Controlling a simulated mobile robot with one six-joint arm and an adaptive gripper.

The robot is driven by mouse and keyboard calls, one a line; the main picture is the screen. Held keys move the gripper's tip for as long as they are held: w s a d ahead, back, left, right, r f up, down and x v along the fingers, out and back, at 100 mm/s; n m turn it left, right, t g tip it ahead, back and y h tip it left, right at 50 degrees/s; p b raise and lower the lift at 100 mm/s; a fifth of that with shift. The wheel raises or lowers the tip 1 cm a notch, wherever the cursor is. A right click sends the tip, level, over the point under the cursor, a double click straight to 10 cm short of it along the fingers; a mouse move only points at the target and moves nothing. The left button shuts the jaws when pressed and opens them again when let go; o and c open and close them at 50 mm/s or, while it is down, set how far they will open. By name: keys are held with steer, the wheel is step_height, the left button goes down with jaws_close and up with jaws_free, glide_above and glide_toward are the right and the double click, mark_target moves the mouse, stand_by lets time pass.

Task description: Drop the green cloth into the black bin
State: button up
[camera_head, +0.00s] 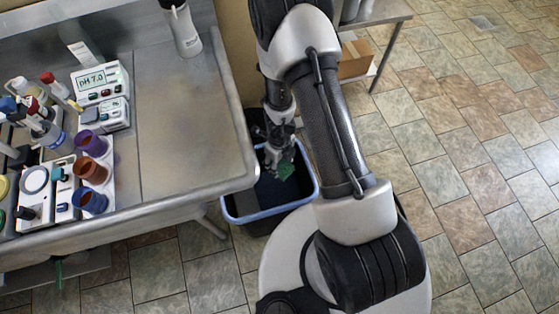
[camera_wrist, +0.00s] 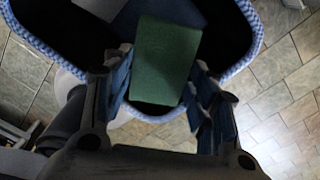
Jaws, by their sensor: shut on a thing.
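The green cloth (camera_wrist: 166,62) is between the fingers of my gripper (camera_wrist: 163,82), which is shut on it. In the head view the cloth (camera_head: 285,170) shows as a small green patch at the tip of my gripper (camera_head: 276,158). The black bin (camera_head: 240,205) has a blue-and-white rim and stands on the floor beside the metal bench. My gripper is over the bin's opening with the cloth. In the wrist view the bin's rim (camera_wrist: 240,68) curves around the cloth. How far the cloth is above the bin's bottom is hard to tell.
The metal bench (camera_head: 185,130) is at left, its corner close to the bin. It bears a pH meter (camera_head: 100,80), several coloured cups (camera_head: 90,170) and a white bottle (camera_head: 183,30). A cardboard box (camera_head: 355,58) is behind. Tiled floor (camera_head: 470,160) at right is clear.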

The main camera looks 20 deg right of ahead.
steer(key=o, duration=1)
steer(key=o, duration=0.6)
steer(key=shift+r, duration=0.1)
stand_by(0.8)
steer(key=shift+r+p, duration=2.95)
steer(key=shift+p, duration=0.1)
steer(key=shift+s+f, duration=0.1)
